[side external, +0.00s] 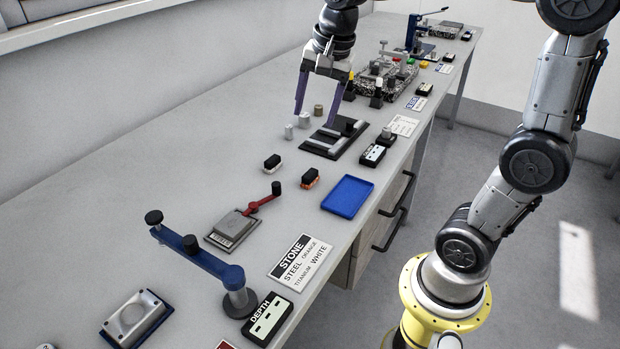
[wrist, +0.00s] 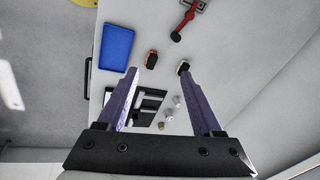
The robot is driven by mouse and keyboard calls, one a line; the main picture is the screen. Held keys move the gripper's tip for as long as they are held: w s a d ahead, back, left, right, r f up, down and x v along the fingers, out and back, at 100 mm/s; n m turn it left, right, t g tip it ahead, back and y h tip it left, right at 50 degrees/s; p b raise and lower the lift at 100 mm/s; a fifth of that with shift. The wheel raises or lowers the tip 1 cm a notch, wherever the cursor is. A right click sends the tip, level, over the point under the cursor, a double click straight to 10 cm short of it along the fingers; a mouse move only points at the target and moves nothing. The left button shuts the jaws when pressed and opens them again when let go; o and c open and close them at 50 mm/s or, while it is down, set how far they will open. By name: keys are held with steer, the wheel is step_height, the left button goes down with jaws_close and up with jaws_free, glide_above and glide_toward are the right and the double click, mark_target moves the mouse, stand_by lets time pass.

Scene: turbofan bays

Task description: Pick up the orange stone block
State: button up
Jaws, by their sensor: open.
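The orange stone block (side external: 310,179) is a small dark block with orange along its lower part, lying on the grey bench. It also shows in the wrist view (wrist: 151,60), ahead of and between the finger lines. A similar dark block with white (side external: 272,163) lies to its left; in the wrist view this block (wrist: 183,68) is close to the tip of the right finger. My gripper (side external: 316,117) has two purple fingers spread wide with nothing between them. It is above the bench, beyond the blocks, over the area of the black slotted fixture.
The black slotted fixture (side external: 336,140) and several small metal cylinders stand beneath my gripper. A blue tray (side external: 347,196) lies right of the orange block. A red-armed gauge plate (side external: 234,230) and a STONE label card (side external: 301,258) are nearer the camera. Bare bench surrounds the blocks.

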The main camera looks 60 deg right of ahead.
steer(key=w+d+f+m+g, duration=0.2)
steer(key=w+d+f, duration=0.3)
steer(key=m+g, duration=0.1)
glide_above(310, 172)
step_height(310, 172, down, 6)
steer(key=shift+y, duration=0.3)
steer(key=f, duration=0.8)
steer(key=shift+s+a, duration=0.15)
steer(key=shift+s, duration=0.2)
steer(key=shift+w+f, duration=0.15)
steer(key=shift+f, duration=1.2)
steer(key=shift+w+f, duration=0.15)
steer(key=shift+f, duration=1.15)
jaws_close()
